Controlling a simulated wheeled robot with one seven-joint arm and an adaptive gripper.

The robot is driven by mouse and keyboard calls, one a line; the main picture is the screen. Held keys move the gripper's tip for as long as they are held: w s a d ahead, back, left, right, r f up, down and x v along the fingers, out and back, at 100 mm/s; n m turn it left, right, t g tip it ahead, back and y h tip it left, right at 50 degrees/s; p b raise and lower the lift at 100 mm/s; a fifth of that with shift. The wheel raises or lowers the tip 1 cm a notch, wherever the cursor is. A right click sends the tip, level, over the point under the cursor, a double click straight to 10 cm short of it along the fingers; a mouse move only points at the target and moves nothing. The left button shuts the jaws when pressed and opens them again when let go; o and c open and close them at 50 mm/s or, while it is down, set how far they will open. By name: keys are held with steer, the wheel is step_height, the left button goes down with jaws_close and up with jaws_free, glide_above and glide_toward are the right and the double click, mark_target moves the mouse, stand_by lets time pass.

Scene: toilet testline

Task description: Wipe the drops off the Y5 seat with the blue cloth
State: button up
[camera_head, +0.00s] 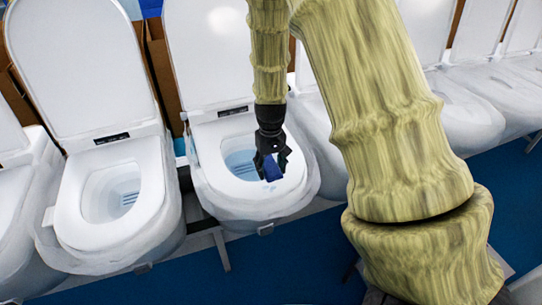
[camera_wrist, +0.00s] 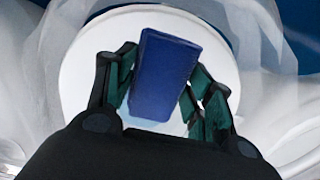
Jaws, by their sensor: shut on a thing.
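In the wrist view my gripper (camera_wrist: 163,95) is shut on the blue cloth (camera_wrist: 165,70), a folded block between the green-padded fingers. The white toilet seat (camera_head: 215,175) lies under the cloth, its lid raised behind; the seat also shows in the wrist view (camera_wrist: 85,65). I cannot tell whether the cloth touches the seat. No label reading Y5 is legible, and I cannot make out drops on the seat.
Another toilet (camera_head: 150,205) with a raised lid stands close on the left. More toilets (camera_head: 470,115) stand in a row to the right, partly hidden by my arm. The blue floor (camera_head: 275,275) in front is clear.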

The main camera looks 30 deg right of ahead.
steer(key=shift+s+r+p, duration=0.15)
steer(key=shift+r+p, duration=0.4)
steer(key=shift+r, duration=0.75)
steer(key=shift+f, duration=0.1)
